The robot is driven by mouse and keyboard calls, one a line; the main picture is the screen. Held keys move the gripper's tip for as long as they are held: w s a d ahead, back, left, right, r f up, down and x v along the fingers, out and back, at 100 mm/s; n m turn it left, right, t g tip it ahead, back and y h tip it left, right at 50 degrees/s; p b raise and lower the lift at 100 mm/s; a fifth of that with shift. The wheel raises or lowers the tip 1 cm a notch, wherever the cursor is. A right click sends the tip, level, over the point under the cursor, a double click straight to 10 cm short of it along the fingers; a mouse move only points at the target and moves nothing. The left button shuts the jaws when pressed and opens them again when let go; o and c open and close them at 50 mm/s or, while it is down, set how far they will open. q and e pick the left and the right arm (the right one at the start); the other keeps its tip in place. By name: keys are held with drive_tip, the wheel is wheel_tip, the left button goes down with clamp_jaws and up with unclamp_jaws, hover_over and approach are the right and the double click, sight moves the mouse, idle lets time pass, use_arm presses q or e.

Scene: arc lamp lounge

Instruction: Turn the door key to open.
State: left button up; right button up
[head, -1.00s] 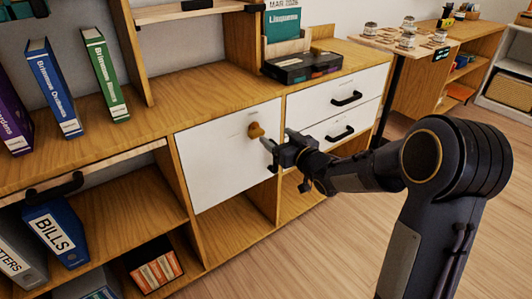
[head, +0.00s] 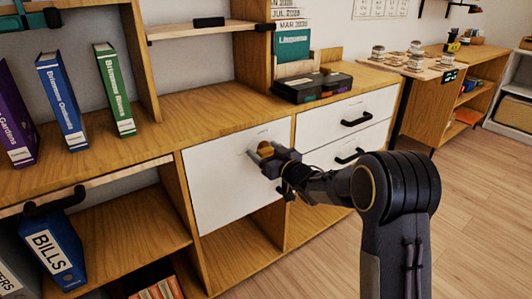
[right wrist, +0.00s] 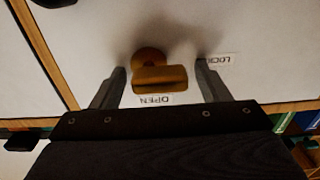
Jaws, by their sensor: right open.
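The door key (head: 265,149) is a small brass-coloured key on the upper right of the white cabinet door (head: 220,188). In the right wrist view the key (right wrist: 160,78) shows its flat bow lying across the picture, with the labels "OPEN" (right wrist: 153,100) and "LOCK" (right wrist: 218,60) on the door near it. My right gripper (head: 264,158) is at the key. In the right wrist view its two fingers (right wrist: 162,88) stand open on either side of the bow, with gaps to both. The door is shut.
Drawers with black handles (head: 357,121) are right of the door. Books (head: 115,90) and a black box (head: 312,87) stand on the cabinet top. A blue binder (head: 52,245) sits on the shelf at lower left. The wooden floor (head: 470,200) is clear at right.

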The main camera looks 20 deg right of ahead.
drive_tip(key=c, duration=1)
drive_tip(key=shift+r+m, duration=0.1)
drive_tip(key=shift+m, duration=0.2)
drive_tip(key=m+p, duration=0.2)
drive_tip(key=m, duration=0.1)
drive_tip(key=shift+d+r+p, duration=0.2)
drive_tip(key=shift+p, duration=0.1)
drive_tip(key=m+p, duration=0.1)
drive_tip(key=m, duration=0.3)
drive_tip(key=m+p, duration=0.1)
drive_tip(key=shift+w+d+r+m+p, duration=0.15)
drive_tip(key=shift+d+m+p, duration=0.1)
drive_tip(key=shift+m+p, duration=0.15)
drive_tip(key=m+p, duration=0.1)
drive_tip(key=m, duration=0.3)
drive_tip(key=shift+d+p, duration=0.2)
drive_tip(key=shift+p, duration=0.15)
drive_tip(key=shift+w+d+m+p, duration=0.15)
drive_tip(key=shift+m+p, duration=0.3)
drive_tip(key=shift+m, duration=1.75)
drive_tip(key=shift+o, duration=0.2)
